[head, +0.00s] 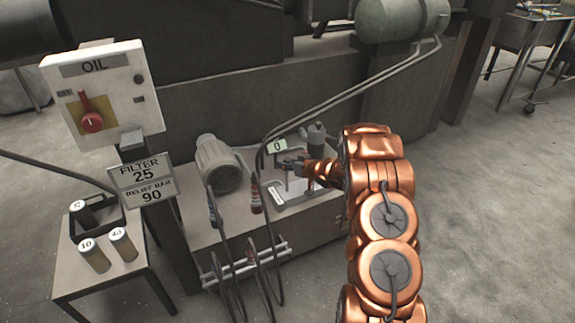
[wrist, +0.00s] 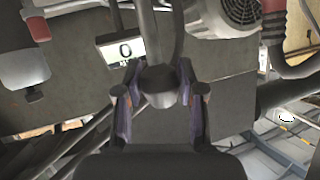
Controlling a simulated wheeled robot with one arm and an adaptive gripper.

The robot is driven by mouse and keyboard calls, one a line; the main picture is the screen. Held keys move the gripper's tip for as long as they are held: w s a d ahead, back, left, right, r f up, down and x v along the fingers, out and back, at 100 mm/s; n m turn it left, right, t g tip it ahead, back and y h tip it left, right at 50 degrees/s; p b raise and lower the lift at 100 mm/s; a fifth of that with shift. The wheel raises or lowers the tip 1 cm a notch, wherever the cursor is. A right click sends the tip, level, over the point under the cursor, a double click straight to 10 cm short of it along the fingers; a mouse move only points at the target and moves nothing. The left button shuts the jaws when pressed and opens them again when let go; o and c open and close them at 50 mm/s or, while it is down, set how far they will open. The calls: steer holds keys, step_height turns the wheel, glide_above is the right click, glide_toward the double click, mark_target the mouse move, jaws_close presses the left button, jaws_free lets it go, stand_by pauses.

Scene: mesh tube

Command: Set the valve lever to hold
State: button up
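My gripper (head: 290,165) is at the valve area on top of the oil unit in the head view, beside a small white sign reading 0 (head: 277,146). In the wrist view, the two fingers of my gripper (wrist: 158,72) stand on either side of a grey round-ended part (wrist: 158,88) with a shaft behind it, which looks like the valve lever. Whether the fingers touch it or leave small gaps is unclear. The 0 sign (wrist: 124,51) also shows in the wrist view, left of the fingers. My arm and gripper hide much of the valve in the head view.
A motor (head: 217,163), hoses (head: 262,210) and pipes (head: 350,95) crowd the unit. A small table (head: 75,275) holds numbered cans.

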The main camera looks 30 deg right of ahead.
steer(key=o, duration=0.4)
steer(key=shift+s, duration=0.15)
steer(key=v, duration=1.1)
steer(key=shift+s+d+r, duration=0.1)
steer(key=shift+s+r, duration=0.05)
steer(key=shift+s, duration=0.2)
steer(key=shift+w+r, duration=0.1)
